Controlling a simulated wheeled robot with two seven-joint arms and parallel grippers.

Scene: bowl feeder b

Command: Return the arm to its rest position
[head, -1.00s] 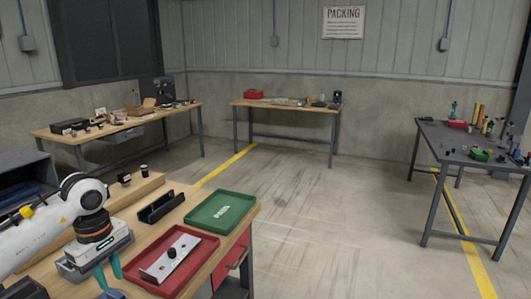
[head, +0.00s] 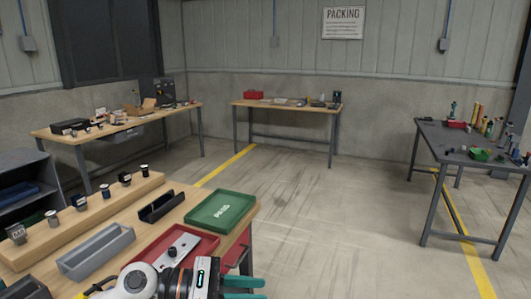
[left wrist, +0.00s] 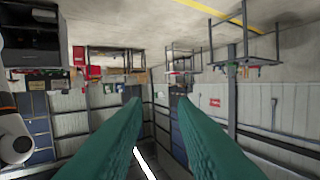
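My left gripper (head: 260,289) is at the bottom of the head view, in front of the red tray (head: 138,254), with its teal fingers pointing right. In the left wrist view the fingers (left wrist: 158,100) stand apart with nothing between them, so it is open and empty. The wrist picture looks out over the room, which appears upside down. My left arm hides the near part of the red tray and part of the light plate (head: 172,254) in it. My right gripper is not in view.
The near bench holds a green tray (head: 220,224), a dark bin (head: 160,209), a grey bin (head: 96,254) and a wooden strip (head: 95,213) with several small parts. Other tables stand farther off, including a dark one (head: 464,160) at right. The floor between is clear.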

